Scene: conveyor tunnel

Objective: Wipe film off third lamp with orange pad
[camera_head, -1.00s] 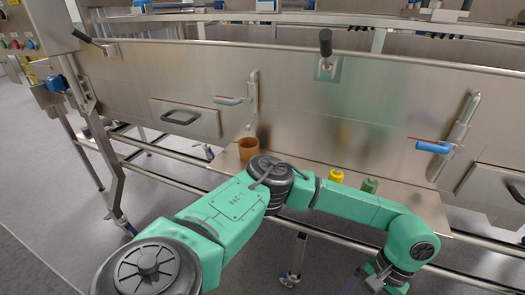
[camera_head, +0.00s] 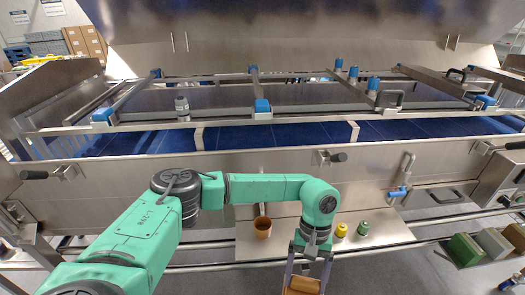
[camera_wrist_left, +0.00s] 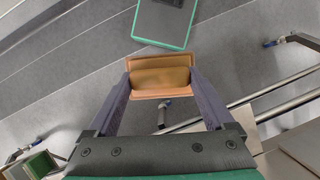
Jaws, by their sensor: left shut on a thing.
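My left gripper (camera_head: 306,258) is shut on the orange pad (camera_head: 302,287). It holds the pad low in front of the machine, and the pad is partly cut off by the bottom edge. In the left wrist view the pad (camera_wrist_left: 160,75) sits between both fingers (camera_wrist_left: 161,100), with its tan face showing. The tunnel top has long dark panels (camera_head: 225,99) in a steel frame with blue end fittings. My right gripper is not in view.
A blue-handled valve (camera_head: 398,192) and a black-handled latch (camera_head: 330,157) stick out from the steel front. A hood overhangs the back.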

